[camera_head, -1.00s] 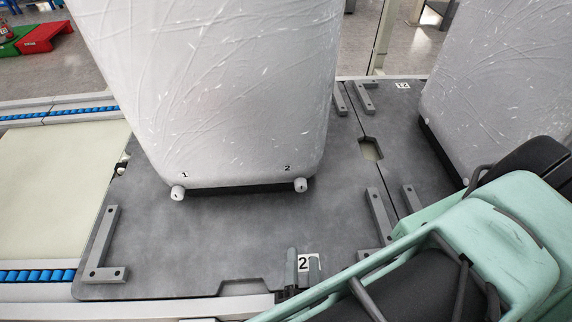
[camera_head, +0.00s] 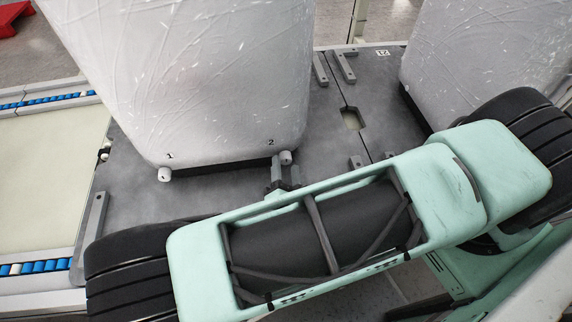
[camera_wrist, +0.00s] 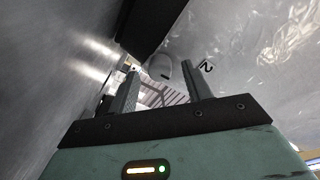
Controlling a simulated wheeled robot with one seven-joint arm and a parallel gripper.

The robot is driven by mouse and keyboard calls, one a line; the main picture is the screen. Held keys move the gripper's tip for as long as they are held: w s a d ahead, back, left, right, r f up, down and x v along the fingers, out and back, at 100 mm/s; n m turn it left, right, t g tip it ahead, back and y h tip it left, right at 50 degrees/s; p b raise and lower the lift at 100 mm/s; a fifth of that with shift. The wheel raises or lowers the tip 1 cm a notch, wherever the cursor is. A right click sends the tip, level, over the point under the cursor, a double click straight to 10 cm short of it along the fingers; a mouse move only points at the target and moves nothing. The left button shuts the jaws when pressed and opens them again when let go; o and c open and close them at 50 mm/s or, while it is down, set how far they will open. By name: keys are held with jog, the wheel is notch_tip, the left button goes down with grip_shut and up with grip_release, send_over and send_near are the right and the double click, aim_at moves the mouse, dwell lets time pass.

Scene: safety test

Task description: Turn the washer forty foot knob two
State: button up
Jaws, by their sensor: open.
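The washer (camera_head: 190,80) is a large, pale, wrapped block on a grey plate. Knob 2 (camera_head: 286,157) is a small white foot knob at its lower right corner, under the printed "2". Knob 1 (camera_head: 164,174) is at the lower left corner. My gripper (camera_head: 282,172) is at knob 2, its fingers pointing at it from the front; my arm fills the lower part of the head view. In the wrist view, my gripper (camera_wrist: 160,85) is open and knob 2 (camera_wrist: 160,67) shows between and beyond the fingertips. I cannot tell whether a finger touches it.
A second wrapped block (camera_head: 480,60) stands to the right, close to my arm. The grey plate (camera_head: 335,125) has raised brackets (camera_head: 343,68) and a cut-out. A conveyor with blue rollers (camera_head: 45,97) and a pale bed (camera_head: 45,180) lies at left.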

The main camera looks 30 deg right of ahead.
jog(key=shift+w+d, duration=0.25)
jog(key=shift+w, duration=0.25)
jog(key=c, duration=1)
jog(key=shift+o, duration=0.2)
jog(key=shift+m, duration=0.3)
